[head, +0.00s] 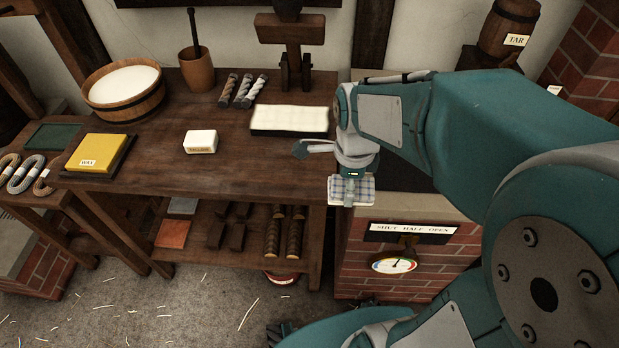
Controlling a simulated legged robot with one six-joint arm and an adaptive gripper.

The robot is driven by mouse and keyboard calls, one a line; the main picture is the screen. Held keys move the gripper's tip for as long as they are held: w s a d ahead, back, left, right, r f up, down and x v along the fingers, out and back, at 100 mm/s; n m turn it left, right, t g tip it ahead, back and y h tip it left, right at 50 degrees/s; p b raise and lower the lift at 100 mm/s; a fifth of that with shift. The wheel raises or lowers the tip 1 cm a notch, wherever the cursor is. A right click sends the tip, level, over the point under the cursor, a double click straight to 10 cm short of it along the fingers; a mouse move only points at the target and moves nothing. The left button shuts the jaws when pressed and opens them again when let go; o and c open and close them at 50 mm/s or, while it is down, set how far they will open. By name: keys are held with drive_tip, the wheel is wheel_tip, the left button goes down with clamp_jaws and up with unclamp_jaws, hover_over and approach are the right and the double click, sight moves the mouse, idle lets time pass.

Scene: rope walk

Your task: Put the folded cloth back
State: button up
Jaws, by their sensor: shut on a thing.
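The folded cloth (351,195) is a small blue-and-white checked pad at the front corner of the brick stove, near the right end of the wooden workbench (222,154). My gripper (351,178) is directly above it, pointing down, and is shut on the cloth. The fingertips are small and partly hidden by the wrist, so I cannot tell whether the cloth touches the surface below.
The brick stove (404,275) has a dial and a "SHUT HALF OPEN" plate. On the bench are a white-topped pad (289,121), a tallow block (200,141), yellow wax (100,149) and a wooden tub (124,97).

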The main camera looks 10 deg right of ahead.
drive_tip(key=w+a+f, duration=0.2)
drive_tip(key=w+f, duration=0.3)
drive_tip(key=w, duration=0.4)
hover_over(316, 182)
wheel_tip(316, 182, down, 5)
drive_tip(key=shift+r, duration=0.1)
drive_tip(key=shift+f, duration=1.5)
drive_tip(key=shift+f, duration=0.1)
drive_tip(key=o, duration=1.1)
drive_tip(key=shift+c, duration=0.2)
